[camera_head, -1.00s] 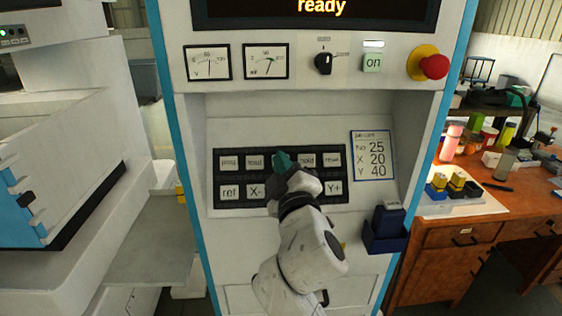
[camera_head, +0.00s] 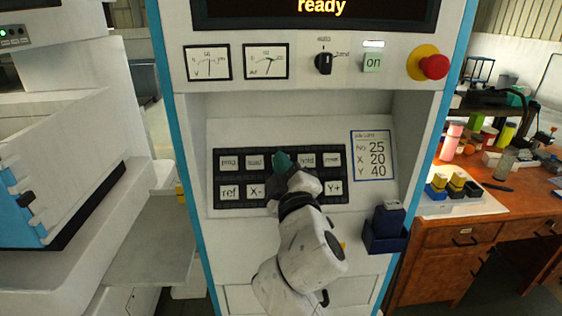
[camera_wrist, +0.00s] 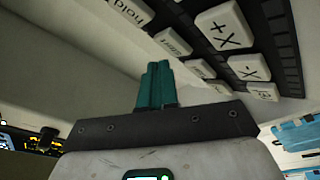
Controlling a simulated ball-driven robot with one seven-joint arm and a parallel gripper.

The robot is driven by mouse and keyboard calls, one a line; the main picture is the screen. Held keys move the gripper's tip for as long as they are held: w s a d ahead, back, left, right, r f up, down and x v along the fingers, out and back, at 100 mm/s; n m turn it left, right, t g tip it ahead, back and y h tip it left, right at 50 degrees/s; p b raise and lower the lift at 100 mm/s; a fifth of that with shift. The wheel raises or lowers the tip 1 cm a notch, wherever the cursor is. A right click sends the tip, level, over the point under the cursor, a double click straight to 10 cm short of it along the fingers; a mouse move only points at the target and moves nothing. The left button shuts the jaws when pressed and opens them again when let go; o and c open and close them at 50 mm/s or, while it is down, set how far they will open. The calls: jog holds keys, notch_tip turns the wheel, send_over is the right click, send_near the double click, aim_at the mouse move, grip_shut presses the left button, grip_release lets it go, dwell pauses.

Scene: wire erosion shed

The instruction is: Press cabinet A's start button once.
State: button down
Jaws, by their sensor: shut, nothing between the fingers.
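The cabinet's keypad (camera_head: 280,177) is a dark panel with two rows of pale keys. My gripper (camera_head: 282,160) is in front of its top row, with its teal fingers shut and empty. From the head the hand hides the key between load (camera_head: 254,161) and hold (camera_head: 305,160). In the wrist view the start key (camera_wrist: 173,41) shows just beyond the shut fingertips (camera_wrist: 158,67). I cannot tell whether the fingertips touch it. The cabinet's display (camera_head: 320,8) reads "ready". No letter naming the cabinet is visible.
Above the keypad are two dials, a black selector knob (camera_head: 323,63), a green "on" key (camera_head: 372,62) and a red stop knob (camera_head: 433,67). A job card (camera_head: 371,155) is to the right. A blue holder (camera_head: 386,231) sits low right. A cluttered wooden bench (camera_head: 463,226) stands beyond.

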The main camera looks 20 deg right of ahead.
jog(key=shift+w+f, duration=0.1)
jog(key=shift+w+d+f+b, duration=0.1)
jog(key=shift+w+f+b, duration=0.05)
jog(key=shift+w+b, duration=0.15)
jog(key=shift+w+d+f, duration=0.1)
jog(key=shift+w+f, duration=0.1)
jog(key=shift+w, duration=0.05)
dwell(0.8)
dwell(0.4)
jog(key=shift+s+a+r+p, duration=0.2)
jog(key=shift+s+r+p, duration=0.1)
jog(key=shift+s+r, duration=0.25)
jog(key=shift+s, duration=0.15)
jog(key=shift+s+a+r+p, duration=0.2)
jog(key=shift+s+r+p, duration=0.25)
jog(key=shift+s+p, duration=0.15)
jog(key=shift+s+a+r+p, duration=0.25)
jog(key=shift+s+r+p, duration=0.25)
jog(key=shift+s, duration=0.15)
jog(key=shift+s+a+r+p, duration=0.2)
jog(key=shift+s+r+p, duration=0.3)
jog(key=shift+s, duration=0.15)
jog(key=shift+f, duration=0.1)
